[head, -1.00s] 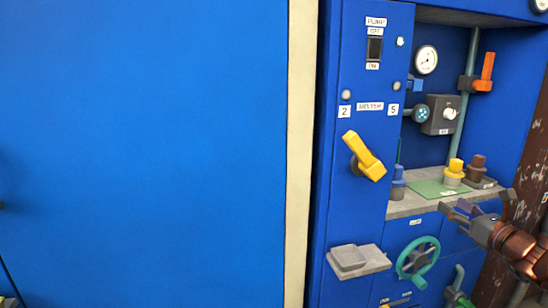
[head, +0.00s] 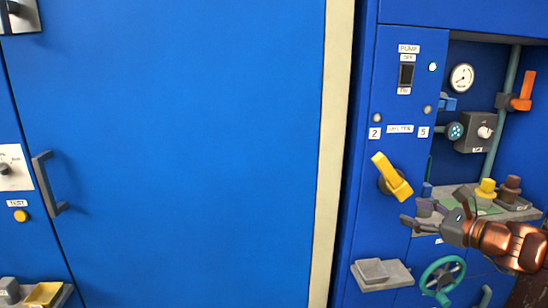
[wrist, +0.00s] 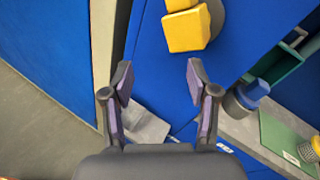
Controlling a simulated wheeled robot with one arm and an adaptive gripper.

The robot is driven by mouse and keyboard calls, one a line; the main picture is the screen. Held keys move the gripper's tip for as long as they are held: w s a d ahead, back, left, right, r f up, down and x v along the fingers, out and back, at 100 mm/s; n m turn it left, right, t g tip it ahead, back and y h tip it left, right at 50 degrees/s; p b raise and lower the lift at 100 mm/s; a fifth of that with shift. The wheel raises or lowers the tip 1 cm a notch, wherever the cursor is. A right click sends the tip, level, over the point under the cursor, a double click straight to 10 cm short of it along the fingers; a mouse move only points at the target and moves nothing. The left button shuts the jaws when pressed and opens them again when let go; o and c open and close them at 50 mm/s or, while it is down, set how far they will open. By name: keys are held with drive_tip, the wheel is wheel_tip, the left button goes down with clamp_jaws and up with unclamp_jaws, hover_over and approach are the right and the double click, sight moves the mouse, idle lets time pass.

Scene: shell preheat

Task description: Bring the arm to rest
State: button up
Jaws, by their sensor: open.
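My gripper (head: 432,210) is at the right in the head view, on my copper-coloured arm, in front of the blue cabinet's small shelf. In the wrist view my gripper (wrist: 160,85) has its two fingers spread wide with nothing between them. The yellow lever handle (head: 392,177) is on the blue panel, up and left of my gripper. It also shows at the top of the wrist view (wrist: 187,30), beyond the fingertips and apart from them.
A small grey tray (head: 392,275) juts out below the lever. A teal handwheel (head: 442,275) sits right of it. The shelf holds yellow (head: 487,188) and brown (head: 511,188) knobs. A wide blue door (head: 180,150) with a grey handle (head: 48,185) fills the left.

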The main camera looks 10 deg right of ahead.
drive_tip(key=s+a+r+n+g+y+p, duration=0.1)
drive_tip(key=a+r+n+g+y+p, duration=0.2)
drive_tip(key=a, duration=0.5)
drive_tip(key=s+a+r+n+g+p, duration=0.15)
drive_tip(key=a+n, duration=0.25)
drive_tip(key=a, duration=0.4)
drive_tip(key=s+a+r+n+g+p, duration=0.2)
drive_tip(key=s+a+n+g+p, duration=0.6)
drive_tip(key=a, duration=0.5)
drive_tip(key=s+a+r+n+g+h+p, duration=0.2)
drive_tip(key=s+n+g+h+p, duration=0.15)
drive_tip(key=s+n+p, duration=0.7)
drive_tip(key=s+d+r+h+p, duration=0.1)
drive_tip(key=s+d+h, duration=0.1)
drive_tip(key=s, duration=0.3)
drive_tip(key=s+d+r+n+h+p, duration=0.1)
drive_tip(key=s+d+r+h+p, duration=0.1)
drive_tip(key=s, duration=0.4)
drive_tip(key=shift+d+r+g+h, duration=0.35)
drive_tip(key=shift+d+h, duration=0.2)
drive_tip(key=shift+d, duration=0.35)
drive_tip(key=shift+s+d+n, duration=0.25)
drive_tip(key=shift+d+n, duration=0.1)
drive_tip(key=shift+c, duration=0.3)
